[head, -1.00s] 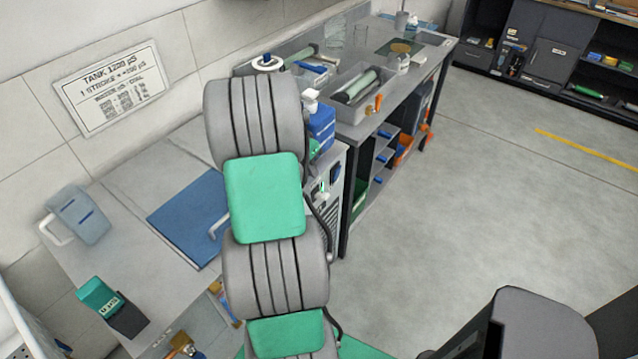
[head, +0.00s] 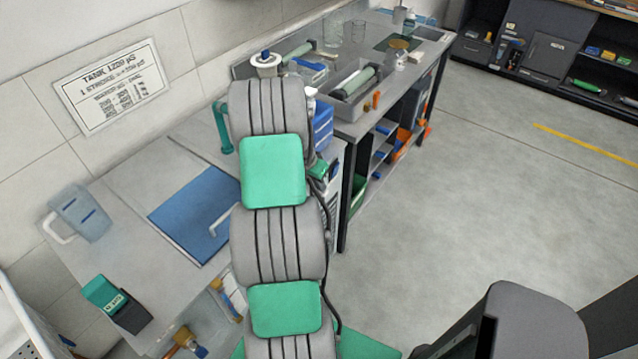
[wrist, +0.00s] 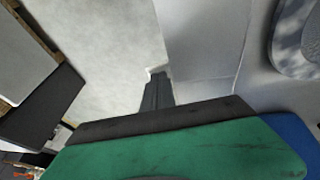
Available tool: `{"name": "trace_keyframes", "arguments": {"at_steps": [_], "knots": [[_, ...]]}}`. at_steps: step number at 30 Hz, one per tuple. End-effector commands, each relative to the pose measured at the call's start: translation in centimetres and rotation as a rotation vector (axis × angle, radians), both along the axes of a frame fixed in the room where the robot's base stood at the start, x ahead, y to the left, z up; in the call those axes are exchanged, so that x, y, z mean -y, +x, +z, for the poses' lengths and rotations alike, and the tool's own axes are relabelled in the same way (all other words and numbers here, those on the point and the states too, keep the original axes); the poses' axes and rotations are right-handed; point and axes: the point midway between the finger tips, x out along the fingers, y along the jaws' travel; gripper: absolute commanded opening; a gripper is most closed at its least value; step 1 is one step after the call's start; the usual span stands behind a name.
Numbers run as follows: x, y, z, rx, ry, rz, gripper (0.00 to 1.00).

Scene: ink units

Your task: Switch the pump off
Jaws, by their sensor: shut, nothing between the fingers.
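I cannot pick out the pump or its switch with certainty in either view. In the head view my arm covers the middle of the bench, and my gripper is hidden behind it. A blue box-like unit (head: 322,128) shows partly to the right of my arm. A bent teal tube or handle (head: 221,128) shows to the left of my arm; I cannot tell what it belongs to. In the wrist view my gripper (wrist: 157,78) shows as a narrow dark pair of fingers, shut and empty, against pale grey surfaces. I cannot tell whether it touches anything.
A blue panel (head: 195,212) lies in the left counter. A clear jug (head: 80,212) and a teal-and-black device (head: 116,303) stand left. A grey tray (head: 348,98) sits on the far bench. A sign (head: 112,86) hangs on the wall. The floor (head: 470,190) at right is clear.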

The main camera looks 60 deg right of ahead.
Motion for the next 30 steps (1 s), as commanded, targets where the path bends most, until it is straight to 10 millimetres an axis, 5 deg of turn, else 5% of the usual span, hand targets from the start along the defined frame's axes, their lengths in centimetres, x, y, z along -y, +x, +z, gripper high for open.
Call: {"name": "trace_keyframes", "arguments": {"at_steps": [20,30], "knots": [[-0.1,-0.7,-0.5,0.115,-0.019,-0.002,0.00],[-0.2,-2.0,-1.8,0.338,-0.056,-0.006,0.00]]}}
